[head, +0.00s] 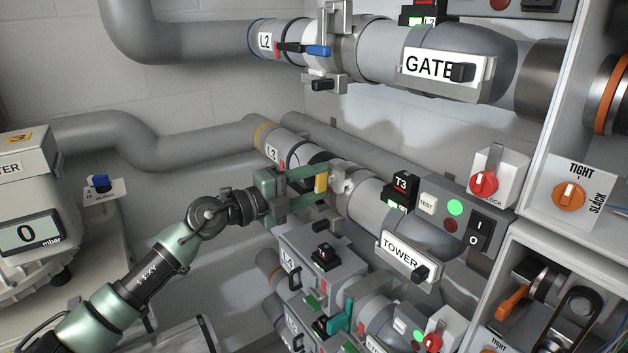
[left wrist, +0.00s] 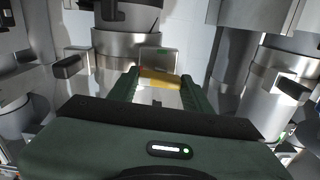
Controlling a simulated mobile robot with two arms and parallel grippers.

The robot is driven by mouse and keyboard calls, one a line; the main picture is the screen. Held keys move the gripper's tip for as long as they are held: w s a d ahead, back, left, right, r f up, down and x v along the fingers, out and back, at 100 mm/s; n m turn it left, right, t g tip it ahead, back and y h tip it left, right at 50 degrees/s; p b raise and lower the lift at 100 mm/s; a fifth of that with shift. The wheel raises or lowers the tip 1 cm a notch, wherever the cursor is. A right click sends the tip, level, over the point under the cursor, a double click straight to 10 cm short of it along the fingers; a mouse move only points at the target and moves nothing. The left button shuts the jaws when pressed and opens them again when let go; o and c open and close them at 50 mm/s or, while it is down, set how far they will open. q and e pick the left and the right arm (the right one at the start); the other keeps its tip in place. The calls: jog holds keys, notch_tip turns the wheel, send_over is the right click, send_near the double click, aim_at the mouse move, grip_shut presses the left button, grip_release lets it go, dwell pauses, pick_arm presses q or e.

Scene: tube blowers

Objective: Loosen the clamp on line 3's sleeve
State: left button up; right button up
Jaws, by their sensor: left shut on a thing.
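Line 3's pipe carries an L3 label (head: 271,153) and a yellow ring, and runs down right to the TOWER plate (head: 401,252). The metal clamp (head: 343,180) sits around its sleeve joint, with a yellow lever grip on its near side. My left gripper (head: 318,185) is shut on this yellow lever grip (left wrist: 160,82), which spans between both green fingers in the left wrist view. The fingers hide part of the clamp and sleeve. I cannot tell how tight the clamp is. My right gripper is in neither view.
Line 2 above has a similar clamp with a blue lever (head: 318,50) and a GATE plate (head: 430,68). Beside line 3 are a T3 tag (head: 400,190) and a switch panel (head: 455,220). Line 4 (head: 310,262) lies close below. A gauge (head: 28,235) reads 0 mbar at left.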

pick_arm(q)
jog(key=shift+n, duration=0.5)
jog(key=o, duration=1.4)
jog(key=shift+c, duration=0.2)
jog(key=shift+a, duration=0.15)
jog(key=b+v, duration=0.3)
jog(key=v, duration=0.4)
jog(key=shift+s+a, duration=0.2)
